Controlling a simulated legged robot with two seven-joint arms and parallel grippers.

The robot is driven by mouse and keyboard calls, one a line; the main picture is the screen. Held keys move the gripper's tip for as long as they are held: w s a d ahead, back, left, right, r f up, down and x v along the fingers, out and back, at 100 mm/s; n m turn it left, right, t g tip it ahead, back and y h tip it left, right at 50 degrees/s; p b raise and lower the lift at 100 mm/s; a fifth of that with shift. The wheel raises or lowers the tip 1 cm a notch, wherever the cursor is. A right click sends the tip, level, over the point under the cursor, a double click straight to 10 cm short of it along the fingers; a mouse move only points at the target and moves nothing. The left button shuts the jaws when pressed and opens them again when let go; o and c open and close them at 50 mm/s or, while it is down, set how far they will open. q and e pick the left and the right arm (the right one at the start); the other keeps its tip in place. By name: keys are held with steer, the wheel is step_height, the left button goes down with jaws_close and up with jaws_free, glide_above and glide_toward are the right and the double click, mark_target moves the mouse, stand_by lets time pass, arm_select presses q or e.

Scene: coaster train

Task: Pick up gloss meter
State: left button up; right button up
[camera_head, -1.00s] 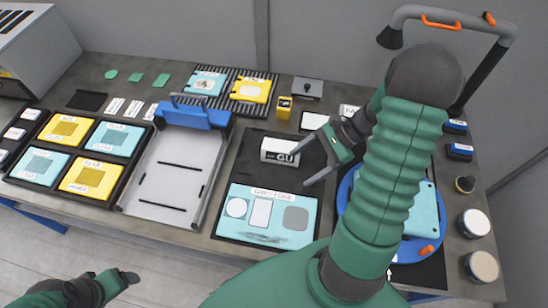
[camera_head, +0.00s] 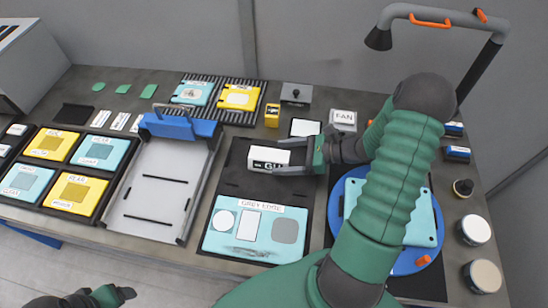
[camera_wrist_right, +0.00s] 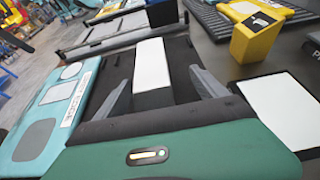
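The gloss meter, a small white box with a black "GU" marking (camera_head: 266,157), sits on a black mat (camera_head: 238,180) behind the cyan card panel. My right gripper (camera_head: 287,157) reaches in from the right, low over the mat, with one finger on the far side of the box and one on the near side. In the right wrist view the white box (camera_wrist_right: 152,65) lies between the fingers (camera_wrist_right: 158,85), with a gap on each side, so the gripper is open. My left gripper (camera_head: 122,294) is at the bottom left, away from the table items; its fingers are unclear.
The cyan panel (camera_head: 222,242) lies in front of the gloss meter. A grey tray with a blue clamp (camera_head: 178,128) stands to the left. A yellow block (camera_head: 272,115) and a white-topped "FAN" box (camera_head: 343,118) are behind. A blue round base (camera_head: 340,200) is at right, partly under my arm.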

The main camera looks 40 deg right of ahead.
mark_target(269, 160)
steer(key=a, duration=0.1)
steer(key=w+a, duration=0.1)
steer(key=a, duration=0.1)
steer(key=w+a, duration=0.1)
steer(key=a, duration=0.1)
steer(key=shift+w+f, duration=0.15)
steer(key=shift+w, duration=0.1)
steer(key=shift+d, duration=0.15)
steer(key=shift+c, duration=1.3)
steer(key=shift+s+d+f, duration=0.1)
steer(key=shift+d+f, duration=0.15)
steer(key=shift+d, duration=0.55)
steer(key=c, duration=0.7)
steer(key=shift+c, duration=1.2)
steer(key=shift+a+r, duration=0.15)
steer(key=shift+a, duration=0.3)
steer(key=c, duration=0.5)
steer(key=shift+a, duration=0.15)
jaws_close()
arm_select(q)
steer(key=shift+w+a+f, duration=0.1)
steer(key=shift+a, duration=1)
steer(key=shift+d, duration=0.15)
